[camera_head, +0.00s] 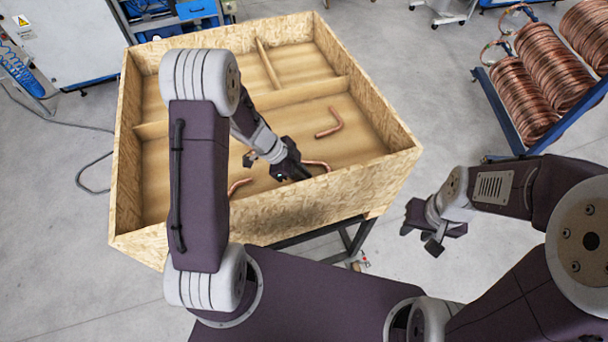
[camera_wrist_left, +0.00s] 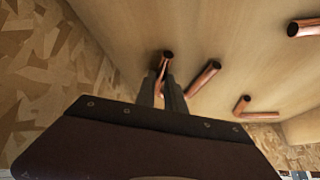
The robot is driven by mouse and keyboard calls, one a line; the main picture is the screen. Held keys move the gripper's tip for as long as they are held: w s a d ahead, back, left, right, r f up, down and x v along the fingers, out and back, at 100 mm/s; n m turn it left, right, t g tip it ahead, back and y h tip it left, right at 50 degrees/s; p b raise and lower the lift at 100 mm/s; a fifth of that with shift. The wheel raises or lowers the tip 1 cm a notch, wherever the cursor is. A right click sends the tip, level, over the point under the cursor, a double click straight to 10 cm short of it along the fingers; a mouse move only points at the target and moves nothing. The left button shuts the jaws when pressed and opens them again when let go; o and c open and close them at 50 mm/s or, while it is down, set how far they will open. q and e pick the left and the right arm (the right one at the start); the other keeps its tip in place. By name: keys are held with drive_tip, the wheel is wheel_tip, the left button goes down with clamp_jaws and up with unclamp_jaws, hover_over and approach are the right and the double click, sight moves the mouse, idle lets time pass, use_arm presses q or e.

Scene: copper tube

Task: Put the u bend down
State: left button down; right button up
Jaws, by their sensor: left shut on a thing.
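My left gripper (camera_head: 300,172) is low inside the wooden box, in its front compartment. The left wrist view shows its fingers (camera_wrist_left: 168,88) shut on a copper tube, the u bend (camera_wrist_left: 166,60). A second open tube end (camera_wrist_left: 207,74) shows just right of the fingers; the fingers hide whether it joins the held piece. In the head view copper (camera_head: 318,165) shows just right of this gripper. I cannot tell whether the u bend touches the box floor. My right gripper (camera_head: 422,238) is open and empty, outside the box at the right.
A copper elbow (camera_head: 330,124) lies beyond the left gripper. Another copper piece (camera_head: 238,186) lies to its left, partly behind my arm. The box (camera_head: 345,194) has divider walls (camera_head: 300,94) and stands on a dark frame. Copper coils (camera_head: 553,75) stand on a rack at the right.

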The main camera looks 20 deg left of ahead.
use_arm(q)
drive_tip(key=c, duration=1.4)
unclamp_jaws()
drive_tip(key=shift+s, duration=0.2)
drive_tip(key=shift+c, duration=0.2)
drive_tip(key=shift+w+r, duration=0.1)
drive_tip(key=v, duration=1.2)
drive_tip(key=shift+p, duration=0.35)
